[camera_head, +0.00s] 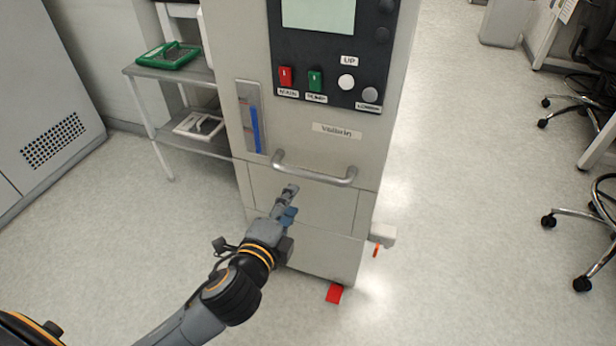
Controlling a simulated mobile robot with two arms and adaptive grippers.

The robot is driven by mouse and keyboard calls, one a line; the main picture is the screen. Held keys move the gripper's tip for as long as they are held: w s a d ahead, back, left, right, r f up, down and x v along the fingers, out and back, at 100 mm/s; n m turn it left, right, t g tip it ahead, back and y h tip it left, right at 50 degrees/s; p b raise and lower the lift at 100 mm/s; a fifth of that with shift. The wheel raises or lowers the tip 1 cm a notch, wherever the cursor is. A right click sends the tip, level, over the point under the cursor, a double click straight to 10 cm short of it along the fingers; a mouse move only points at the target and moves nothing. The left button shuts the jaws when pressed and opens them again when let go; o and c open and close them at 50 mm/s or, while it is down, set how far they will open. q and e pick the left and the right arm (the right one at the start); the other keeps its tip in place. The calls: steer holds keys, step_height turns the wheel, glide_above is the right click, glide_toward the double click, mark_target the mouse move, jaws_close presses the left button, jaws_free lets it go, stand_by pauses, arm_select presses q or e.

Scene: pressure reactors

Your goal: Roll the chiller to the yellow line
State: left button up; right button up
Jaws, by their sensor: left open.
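The chiller (305,220) is a tall beige cabinet standing upright in the middle of the view. Its front has a dark panel with a screen, a red and a green switch, and a silver bar handle (314,174) below. A red pedal-like piece (334,293) shows at its base. My left gripper (291,201) is open and appears just below the left part of the handle; I cannot tell whether it touches anything. No yellow line is in view. My right gripper is not in view.
A grey shelf stand (150,71) with a green tray (168,55) is close on the chiller's left. A grey cabinet (40,110) stands at the far left. Office chairs (580,235) are on the right. The floor (460,200) between chiller and chairs is clear.

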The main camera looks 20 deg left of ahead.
mark_target(307, 177)
arm_select(q)
steer(key=w, duration=0.4)
steer(key=w+f+b, duration=0.1)
steer(key=w, duration=0.2)
steer(key=w+f, duration=0.1)
steer(key=w, duration=0.3)
steer(key=shift+w+d+f+b, duration=0.2)
steer(key=shift+w+b, duration=0.15)
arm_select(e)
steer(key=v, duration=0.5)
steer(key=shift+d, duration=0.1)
arm_select(q)
jaws_close()
